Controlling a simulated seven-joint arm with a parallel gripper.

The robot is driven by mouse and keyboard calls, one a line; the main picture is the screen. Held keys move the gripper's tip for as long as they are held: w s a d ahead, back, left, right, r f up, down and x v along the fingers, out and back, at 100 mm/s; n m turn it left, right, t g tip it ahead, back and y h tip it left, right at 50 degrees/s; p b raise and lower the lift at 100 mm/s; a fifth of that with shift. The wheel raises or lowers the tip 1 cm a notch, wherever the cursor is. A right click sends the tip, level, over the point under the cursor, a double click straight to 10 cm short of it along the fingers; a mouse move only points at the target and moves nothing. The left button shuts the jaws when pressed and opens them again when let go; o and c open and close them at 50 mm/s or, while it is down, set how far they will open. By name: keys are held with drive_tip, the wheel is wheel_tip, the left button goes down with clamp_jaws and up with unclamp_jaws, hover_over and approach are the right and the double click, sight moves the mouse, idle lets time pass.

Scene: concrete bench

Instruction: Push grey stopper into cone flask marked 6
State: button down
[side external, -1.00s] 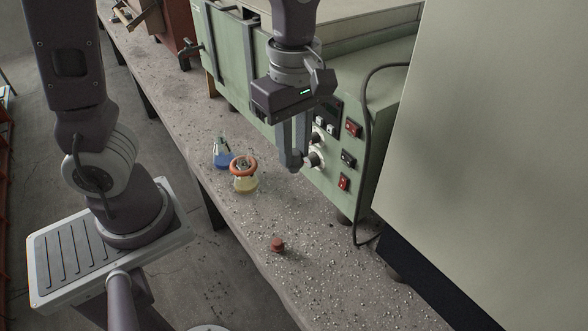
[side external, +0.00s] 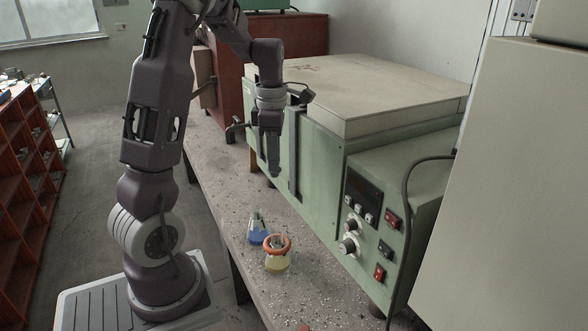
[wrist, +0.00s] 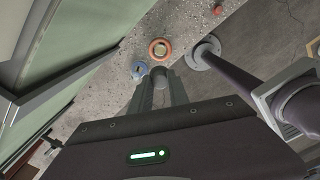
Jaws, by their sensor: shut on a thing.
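In the side view, a conical flask with blue liquid (side external: 257,238) and a conical flask with yellow liquid (side external: 277,264) stand close together on the bench. An orange ring (side external: 266,247) sits around the yellow flask's neck. In the wrist view, the blue flask (wrist: 139,71) and the ring (wrist: 160,43) lie just beyond the fingertips. I cannot read a 6 on either flask. My gripper (side external: 273,172) is above the bench, farther back than the flasks. It is shut on a small round grey thing, seemingly the grey stopper (wrist: 159,72), which is clear of both flasks.
A reddish stopper-like piece (wrist: 218,10) lies on the bench beyond the flasks. A green oven-like cabinet (side external: 325,165) with knobs and switches borders the bench on the right. A black cable (side external: 404,220) hangs down its front. The bench's left edge is close to the flasks.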

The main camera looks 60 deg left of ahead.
wheel_tip(320, 180, down, 4)
drive_tip(key=shift+f, duration=0.1)
wheel_tip(320, 180, down, 12)
drive_tip(key=shift+f, duration=0.2)
idle(0.5)
drive_tip(key=shift+f, duration=0.35)
idle(0.4)
drive_tip(key=shift+f, duration=0.75)
drive_tip(key=shift+f, duration=0.5)
drive_tip(key=c, duration=1.2)
unclamp_jaws()
drive_tip(key=shift+o, duration=0.4)
